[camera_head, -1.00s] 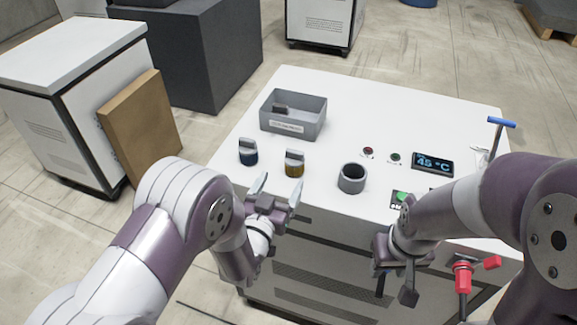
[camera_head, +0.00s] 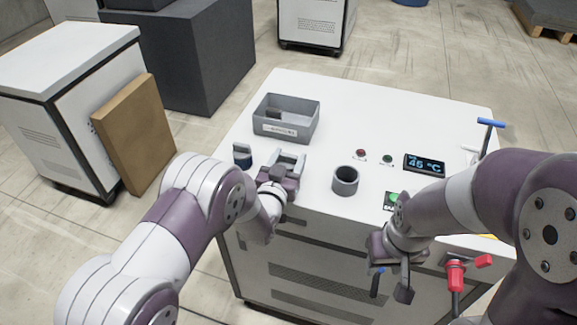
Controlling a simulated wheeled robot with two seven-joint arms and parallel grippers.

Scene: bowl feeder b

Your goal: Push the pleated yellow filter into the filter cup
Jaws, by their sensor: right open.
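The filter cup (camera_head: 345,187) is a dark grey, open-topped ring standing on the white worktop. My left gripper (camera_head: 286,158) is over the worktop left of the cup, where the yellow filter stood earlier. Its two fingers are apart. The yellow body of the filter is hidden behind the gripper; a grey piece between the fingers may be its grip tab, but I cannot tell if they touch it. My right gripper (camera_head: 391,285) is open and empty, in front of the worktop's front edge.
A grey bin (camera_head: 286,131) with a dark item inside sits behind the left gripper. A red valve handle (camera_head: 456,272) is near the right gripper.

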